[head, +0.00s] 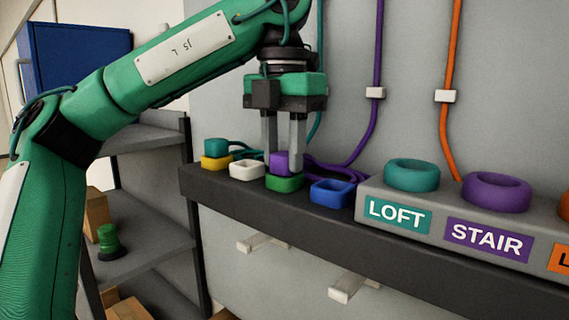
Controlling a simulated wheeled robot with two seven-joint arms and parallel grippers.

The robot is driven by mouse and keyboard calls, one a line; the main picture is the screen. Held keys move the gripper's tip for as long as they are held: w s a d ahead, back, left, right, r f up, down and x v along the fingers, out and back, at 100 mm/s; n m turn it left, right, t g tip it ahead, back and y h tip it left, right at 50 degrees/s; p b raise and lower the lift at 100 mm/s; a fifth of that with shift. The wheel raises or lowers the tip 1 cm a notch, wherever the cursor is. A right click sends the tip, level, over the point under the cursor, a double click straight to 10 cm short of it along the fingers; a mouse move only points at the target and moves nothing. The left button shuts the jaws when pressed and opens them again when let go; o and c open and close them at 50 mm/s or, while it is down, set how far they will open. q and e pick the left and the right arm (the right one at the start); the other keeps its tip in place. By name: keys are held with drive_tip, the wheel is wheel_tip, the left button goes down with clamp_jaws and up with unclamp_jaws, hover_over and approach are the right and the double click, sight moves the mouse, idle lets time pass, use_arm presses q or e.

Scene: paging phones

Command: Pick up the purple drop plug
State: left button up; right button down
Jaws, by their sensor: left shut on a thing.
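The purple drop plug (279,161) is a small purple block sitting on or just above a green block (284,183) on the dark shelf. My left gripper (284,160) points straight down from above, its two grey fingers shut on the purple plug. A purple cord (339,170) runs from behind the plug and up the wall. I cannot tell whether the plug still touches the green block. My right gripper is not in view.
A teal plug (216,146) sits on a yellow block (215,162). White (247,170) and blue (332,193) blocks flank the green one. A grey panel (372,202) with coloured rings and LOFT and STAIR labels stands right. Shelving (150,180) stands left.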

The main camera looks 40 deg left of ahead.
sight(283, 153)
use_arm(q)
drive_tip(key=shift+r, duration=0.15)
drive_tip(key=shift+r, duration=0.55)
wheel_tip(283, 153, up, 19)
drive_tip(key=p, duration=0.6)
drive_tip(key=shift+f+p, duration=0.15)
drive_tip(key=shift+p, duration=0.25)
